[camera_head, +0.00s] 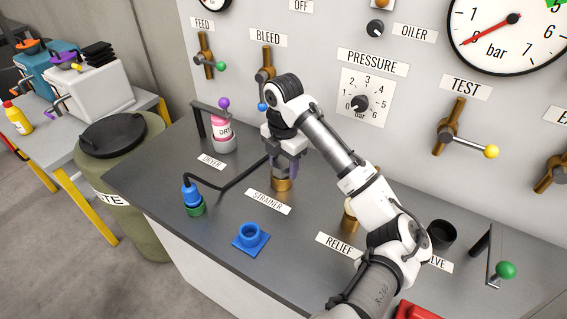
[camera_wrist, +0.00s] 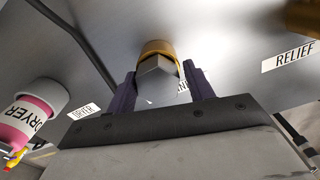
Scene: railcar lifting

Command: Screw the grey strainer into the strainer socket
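The grey strainer (camera_wrist: 157,82) shows in the wrist view as a grey faceted body between my two purple fingers. The brass strainer socket (camera_head: 281,185) stands on the bench behind the STRAINER label, and its brass rim (camera_wrist: 160,47) shows just beyond the strainer. My gripper (camera_head: 288,160) points down right above the socket. It also shows in the wrist view (camera_wrist: 160,88), with a finger against each side of the strainer. The strainer is in line with the socket and appears to meet it. How deep it sits is hidden.
A pink-and-white dryer bottle (camera_head: 222,130) stands left of my gripper, beside a black bracket. A black hose ends in a blue and green fitting (camera_head: 192,200). A blue flanged ring (camera_head: 250,236) lies at the front. A brass relief fitting (camera_head: 350,218) stands to the right, partly behind my arm.

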